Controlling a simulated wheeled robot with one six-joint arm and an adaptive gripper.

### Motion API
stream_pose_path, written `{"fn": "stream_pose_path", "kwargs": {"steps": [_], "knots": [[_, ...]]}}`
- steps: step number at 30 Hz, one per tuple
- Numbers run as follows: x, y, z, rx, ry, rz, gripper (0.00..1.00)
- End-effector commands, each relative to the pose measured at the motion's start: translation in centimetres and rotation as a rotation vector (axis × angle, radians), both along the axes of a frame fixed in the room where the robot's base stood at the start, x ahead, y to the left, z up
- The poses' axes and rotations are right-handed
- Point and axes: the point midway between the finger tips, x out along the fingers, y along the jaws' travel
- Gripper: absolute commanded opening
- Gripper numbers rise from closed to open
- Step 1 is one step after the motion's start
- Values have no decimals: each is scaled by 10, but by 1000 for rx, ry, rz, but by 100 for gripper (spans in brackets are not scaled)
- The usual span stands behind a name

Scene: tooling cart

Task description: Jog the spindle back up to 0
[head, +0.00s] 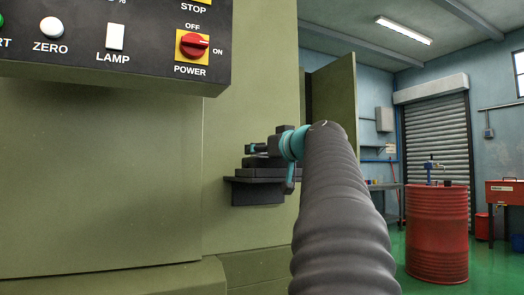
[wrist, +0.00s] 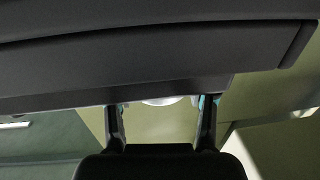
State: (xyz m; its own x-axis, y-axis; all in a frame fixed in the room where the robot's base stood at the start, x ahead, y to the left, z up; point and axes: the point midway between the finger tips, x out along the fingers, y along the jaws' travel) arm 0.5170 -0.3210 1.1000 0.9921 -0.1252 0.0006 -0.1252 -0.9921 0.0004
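The machine's dark control panel (head: 115,45) fills the upper left of the head view, cut off by the top edge. It carries a white ZERO button (head: 51,27), a white LAMP switch (head: 115,36) and a red POWER knob (head: 193,44) on a yellow plate. No spindle, jog control or position readout can be made out. My gripper (wrist: 160,112) shows in the wrist view with its two dark fingers apart and nothing seen between them. Its tips are close to the edge of a large dark body (wrist: 130,55); contact cannot be told. A pale rounded thing (wrist: 163,101) shows partly behind that edge.
The green machine housing (head: 100,180) fills the left of the head view. A dark ledge (head: 258,191) projects from it beside my arm. Green floor shows around the drum.

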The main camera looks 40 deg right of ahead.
Motion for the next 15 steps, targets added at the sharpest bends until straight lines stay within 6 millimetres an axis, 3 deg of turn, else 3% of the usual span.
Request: {"fn": "stream_pose_path", "kwargs": {"steps": [8, 15], "knots": [[1, 1, -1, 1, 3, -34, 21], [1, 1, 0, 2, 6, -172, 21]]}}
